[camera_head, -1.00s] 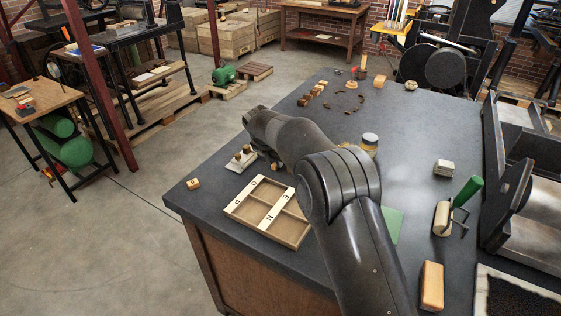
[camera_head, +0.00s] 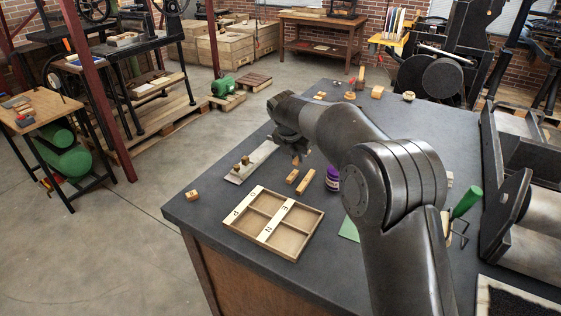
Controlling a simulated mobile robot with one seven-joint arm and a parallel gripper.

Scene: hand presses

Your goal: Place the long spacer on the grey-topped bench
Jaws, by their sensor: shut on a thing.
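The grey-topped bench (camera_head: 220,205) fills the middle of the head view. My gripper (camera_head: 299,154) is over its left part, pointing down, near a pale flat strip (camera_head: 262,157) with small brass pieces on it. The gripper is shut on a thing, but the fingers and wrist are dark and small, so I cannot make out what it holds. Two wooden pieces, a shorter one (camera_head: 292,176) and a longer one (camera_head: 305,182), lie on the bench just in front of the gripper. I cannot tell whether either is the long spacer.
A divided wooden tray (camera_head: 296,243) lies near the bench's front left. A small wooden block (camera_head: 192,195) is by the left edge. A purple jar (camera_head: 332,180) stands beside my arm. A green-handled roller (camera_head: 466,201) and a press (camera_head: 515,180) are at right. Bare bench lies left of the tray.

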